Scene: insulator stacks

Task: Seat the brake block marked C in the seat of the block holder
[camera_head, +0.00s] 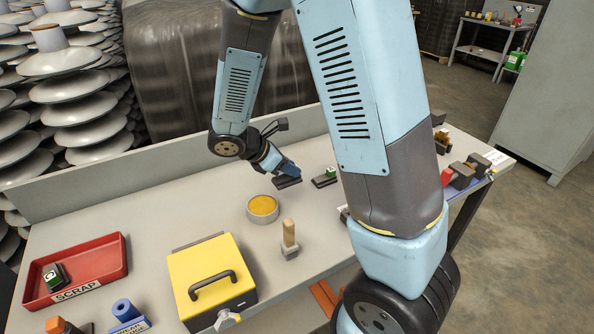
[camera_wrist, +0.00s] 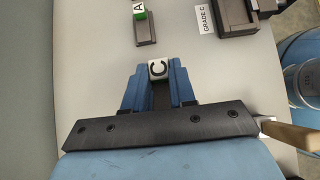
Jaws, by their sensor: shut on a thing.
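My gripper (camera_wrist: 158,88) has its blue fingers shut on the brake block marked C (camera_wrist: 158,69), a dark block with a white lettered top. In the head view my gripper (camera_head: 284,172) is low over the bench, and the dark block (camera_head: 287,183) shows under its fingers. I cannot tell whether the block touches the bench. A dark body with a recess (camera_wrist: 240,22), beside a GRADE C label (camera_wrist: 206,17), is cut off at the top right of the wrist view. It appears to be the block holder. My arm hides that part of the bench in the head view.
A green-topped block marked A (camera_wrist: 145,28) lies beyond my gripper. A yellow round tin (camera_head: 262,208), a wooden-handled tool (camera_head: 290,240) and a yellow box (camera_head: 211,270) stand nearer. A red SCRAP tray (camera_head: 105,262) is at left. Dark and red parts (camera_head: 462,174) stand at right.

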